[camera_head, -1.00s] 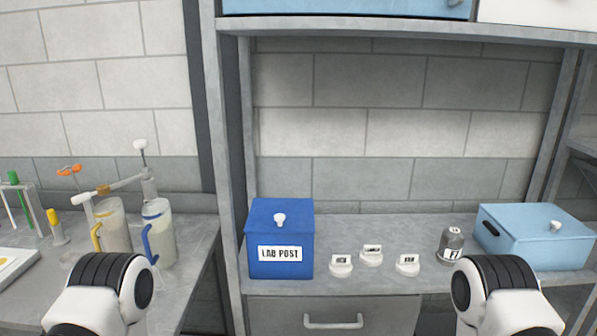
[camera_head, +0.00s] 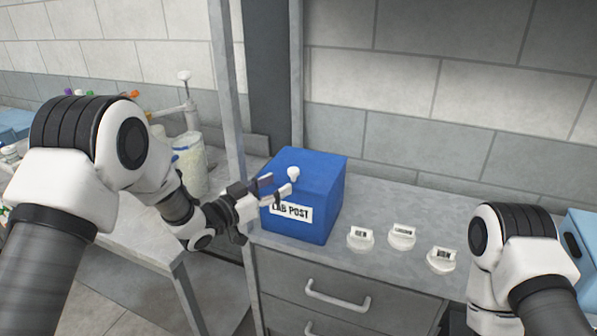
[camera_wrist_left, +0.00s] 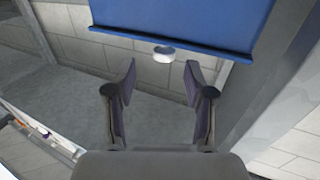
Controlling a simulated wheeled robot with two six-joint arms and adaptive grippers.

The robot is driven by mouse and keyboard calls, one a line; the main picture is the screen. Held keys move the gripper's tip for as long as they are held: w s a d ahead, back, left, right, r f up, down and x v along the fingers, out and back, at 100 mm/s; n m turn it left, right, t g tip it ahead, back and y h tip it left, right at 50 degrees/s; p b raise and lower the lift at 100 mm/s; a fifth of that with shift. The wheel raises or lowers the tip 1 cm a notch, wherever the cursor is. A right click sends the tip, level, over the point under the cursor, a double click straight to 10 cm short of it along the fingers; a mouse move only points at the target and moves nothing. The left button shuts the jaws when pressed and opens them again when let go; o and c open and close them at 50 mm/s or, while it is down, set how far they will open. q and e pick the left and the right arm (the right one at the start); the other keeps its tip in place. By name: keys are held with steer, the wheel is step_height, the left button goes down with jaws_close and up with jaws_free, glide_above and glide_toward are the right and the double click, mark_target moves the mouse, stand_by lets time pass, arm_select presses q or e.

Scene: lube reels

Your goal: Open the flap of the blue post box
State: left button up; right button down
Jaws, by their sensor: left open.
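The blue post box (camera_head: 318,205) stands on the grey shelf, with a "LAB POST" label (camera_head: 291,212) on its front. A white knob (camera_head: 293,172) stands at the front of its top. The seam of the flap cannot be made out. My left gripper (camera_head: 275,187) is open and empty, in front of the box's upper front edge, close to the knob. In the left wrist view, the left gripper's (camera_wrist_left: 160,78) spread fingers point toward the white knob (camera_wrist_left: 164,53) and the blue box (camera_wrist_left: 185,22), with a gap between. My right gripper is not in view.
Several white label holders (camera_head: 402,237) stand right of the box. A light blue box (camera_head: 583,240) is at the far right. A shelf post (camera_head: 228,100) rises left of the post box. A drawer with a handle (camera_head: 338,297) is below. A jug (camera_head: 190,165) stands on the left bench.

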mark_target(289, 173)
arm_select(q)
steer(key=p+x, duration=0.1)
steer(key=x, duration=0.3)
steer(key=r+p+x, duration=0.1)
steer(key=x, duration=0.2)
steer(key=shift+w+a+p, duration=0.1)
steer(key=shift+w+p, duration=0.15)
steer(key=shift+p, duration=0.05)
steer(key=shift+a, duration=0.25)
steer(key=shift+d, duration=0.1)
jaws_close()
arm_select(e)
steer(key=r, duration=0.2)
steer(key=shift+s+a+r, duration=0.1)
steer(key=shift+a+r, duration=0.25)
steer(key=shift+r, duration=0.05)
